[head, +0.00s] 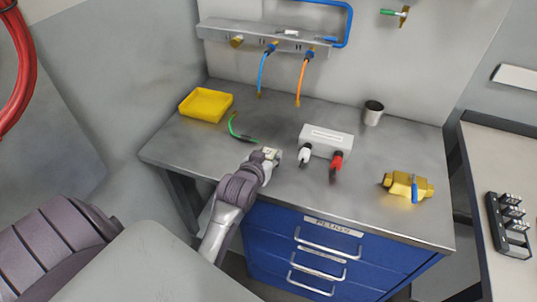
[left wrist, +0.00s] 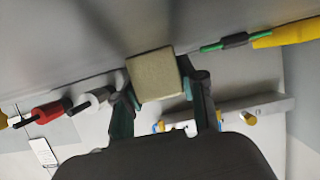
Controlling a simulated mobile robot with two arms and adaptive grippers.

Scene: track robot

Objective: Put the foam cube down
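The foam cube (left wrist: 153,75) is a small beige-yellow block. In the left wrist view it sits between the two finger pads of my left gripper (left wrist: 162,98), which is shut on it. In the head view my left gripper (head: 270,154) is over the front part of the grey workbench (head: 225,150), and only a little of the pale cube shows at its fingertips. I cannot tell whether the cube touches the bench top. My right gripper is not in view.
A grey box with white and red plugs (head: 328,140) stands just right of the gripper. A green cable (head: 238,133) lies to its left, near a yellow tray (head: 206,105). A metal cup (head: 373,113) and a yellow valve part (head: 405,184) are further right. Bare bench lies between.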

